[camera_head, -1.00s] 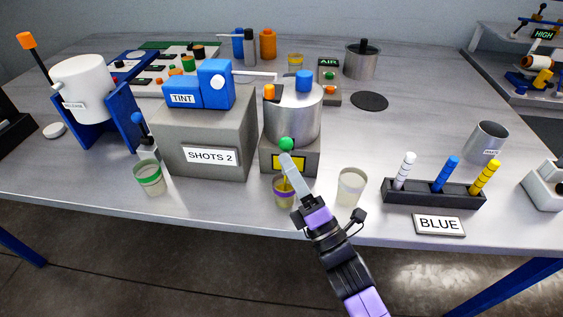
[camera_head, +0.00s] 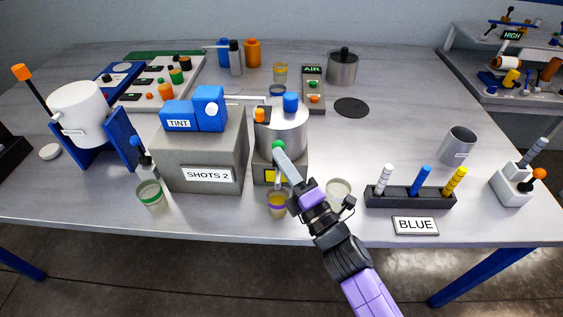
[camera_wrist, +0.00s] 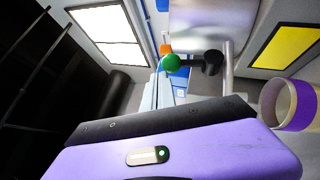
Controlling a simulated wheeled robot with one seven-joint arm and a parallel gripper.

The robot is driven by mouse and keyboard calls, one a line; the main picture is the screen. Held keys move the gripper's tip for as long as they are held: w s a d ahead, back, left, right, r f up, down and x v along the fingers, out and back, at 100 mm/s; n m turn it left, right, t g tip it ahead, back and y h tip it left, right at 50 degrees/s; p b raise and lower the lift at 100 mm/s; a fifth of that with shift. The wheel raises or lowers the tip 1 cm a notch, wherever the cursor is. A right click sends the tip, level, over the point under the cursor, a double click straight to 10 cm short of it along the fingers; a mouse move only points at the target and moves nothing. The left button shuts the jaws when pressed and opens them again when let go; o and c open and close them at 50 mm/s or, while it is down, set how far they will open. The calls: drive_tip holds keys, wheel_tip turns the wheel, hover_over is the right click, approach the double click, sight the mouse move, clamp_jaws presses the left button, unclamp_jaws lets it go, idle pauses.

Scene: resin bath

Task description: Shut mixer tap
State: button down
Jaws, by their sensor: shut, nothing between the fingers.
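The mixer is a metal pot (camera_head: 284,133) with a blue cap on top, on a grey stand with a yellow panel. Its tap has a green ball knob (camera_head: 278,146) at the pot's front. In the wrist view the green knob (camera_wrist: 172,62) sits on a black lever (camera_wrist: 209,63) beside the pot. My gripper (camera_head: 280,155) is shut and empty, its fingertips right at the knob. In the wrist view my fingertips (camera_wrist: 160,88) are close to the knob; I cannot tell if they touch. A purple-banded cup (camera_head: 277,205) with yellow contents stands below the tap.
The SHOTS 2 block (camera_head: 203,150) with the blue TINT unit stands left of the mixer. A clear cup (camera_head: 339,188) stands to the right, partly behind my wrist. A dark rack (camera_head: 410,197) with coloured handles and a BLUE sign (camera_head: 415,226) are further right.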

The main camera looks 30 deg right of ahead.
drive_tip(key=shift+w+d+r+p, duration=0.25)
drive_tip(key=shift+w+r+p, duration=0.05)
drive_tip(key=shift+w+r, duration=0.1)
idle(0.7)
